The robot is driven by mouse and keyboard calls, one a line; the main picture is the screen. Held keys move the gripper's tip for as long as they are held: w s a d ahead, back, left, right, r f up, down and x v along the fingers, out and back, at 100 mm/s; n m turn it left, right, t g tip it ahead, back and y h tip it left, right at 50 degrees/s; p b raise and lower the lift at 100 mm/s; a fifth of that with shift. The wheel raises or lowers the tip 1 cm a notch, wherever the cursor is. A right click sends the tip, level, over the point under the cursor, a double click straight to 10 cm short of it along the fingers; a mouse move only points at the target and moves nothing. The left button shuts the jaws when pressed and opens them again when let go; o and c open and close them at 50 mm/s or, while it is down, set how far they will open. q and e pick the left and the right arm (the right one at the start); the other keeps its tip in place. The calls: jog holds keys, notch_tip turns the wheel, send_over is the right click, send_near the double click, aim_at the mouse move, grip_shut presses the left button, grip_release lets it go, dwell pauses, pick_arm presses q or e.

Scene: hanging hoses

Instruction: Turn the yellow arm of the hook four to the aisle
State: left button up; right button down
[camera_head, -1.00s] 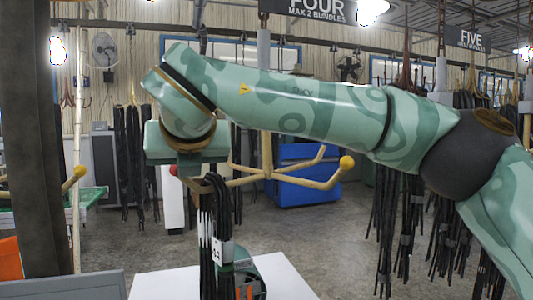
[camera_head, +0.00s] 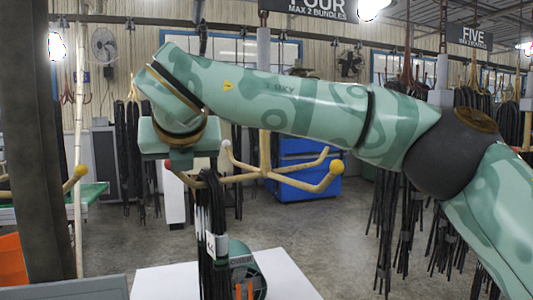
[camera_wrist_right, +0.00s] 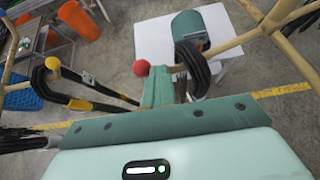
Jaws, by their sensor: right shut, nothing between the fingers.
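Hook four's yellow-tipped arm (camera_head: 336,167) reaches right and toward me in the head view. Its red-tipped arm (camera_head: 183,178) points left, with a black hose bundle (camera_head: 214,235) hanging from it. A pale-tipped arm (camera_head: 226,150) shows behind. My right gripper (camera_wrist_right: 163,80) is shut and empty. In the right wrist view its fingertips overlap the red-tipped arm just beside the red ball (camera_wrist_right: 141,67); I cannot tell whether they touch. In the head view my wrist is above the red tip and the fingers are hard to make out. My left gripper is out of view.
A white table (camera_head: 160,286) with a green reel (camera_head: 243,268) stands below the hook. A dark post (camera_head: 40,140) stands at the left. Hose bundles (camera_head: 400,220) hang at the right under sign FIVE.

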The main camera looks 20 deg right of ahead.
jog(key=shift+s+d+r+p, duration=1.15)
jog(key=shift+s+r+p, duration=0.25)
jog(key=shift+r, duration=2.75)
jog(key=s+b, duration=0.6)
jog(key=s, duration=0.6)
jog(key=shift+d, duration=0.2)
